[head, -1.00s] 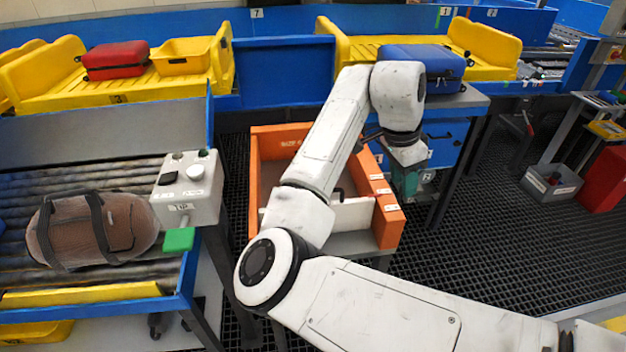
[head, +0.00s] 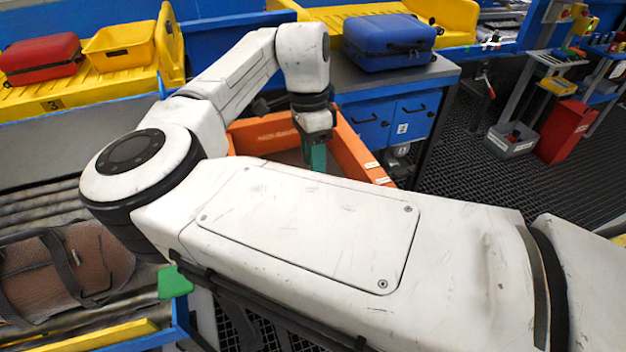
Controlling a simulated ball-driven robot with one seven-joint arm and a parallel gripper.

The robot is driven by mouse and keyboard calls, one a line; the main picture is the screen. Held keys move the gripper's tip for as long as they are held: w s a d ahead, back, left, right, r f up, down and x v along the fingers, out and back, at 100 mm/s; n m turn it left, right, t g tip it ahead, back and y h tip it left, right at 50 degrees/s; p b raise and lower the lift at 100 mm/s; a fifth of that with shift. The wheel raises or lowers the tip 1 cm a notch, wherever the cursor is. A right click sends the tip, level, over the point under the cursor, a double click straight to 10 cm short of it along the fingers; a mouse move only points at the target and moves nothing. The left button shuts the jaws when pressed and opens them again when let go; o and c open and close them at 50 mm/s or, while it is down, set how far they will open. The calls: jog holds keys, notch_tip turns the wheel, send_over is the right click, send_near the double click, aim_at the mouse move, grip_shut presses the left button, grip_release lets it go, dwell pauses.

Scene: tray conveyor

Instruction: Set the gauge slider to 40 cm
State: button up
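The orange open-topped box (head: 362,158) stands in the middle, with small white labels along its right wall. My arm covers most of it. No slider or scale can be made out; the white crosspiece inside the box is hidden behind my arm. My gripper (head: 317,163) points down over the box, near its right wall, with green fingers. Its fingertips are partly hidden by my arm, so I cannot tell whether it is open or shut, or whether it touches anything.
A blue case (head: 388,42) lies on the grey counter above blue drawers (head: 395,120). A red case (head: 40,60) and a yellow bin (head: 120,48) sit on the yellow tray at left. A brown bag (head: 60,270) lies on rollers. Open floor (head: 460,165) is at right.

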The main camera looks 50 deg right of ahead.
jog(key=f, duration=0.4)
jog(key=s+f, duration=0.1)
jog(key=f, duration=0.1)
jog(key=shift+s+a+f, duration=0.1)
jog(key=shift+a+f, duration=0.05)
jog(key=shift+a, duration=0.15)
jog(key=shift+c, duration=0.5)
grip_shut()
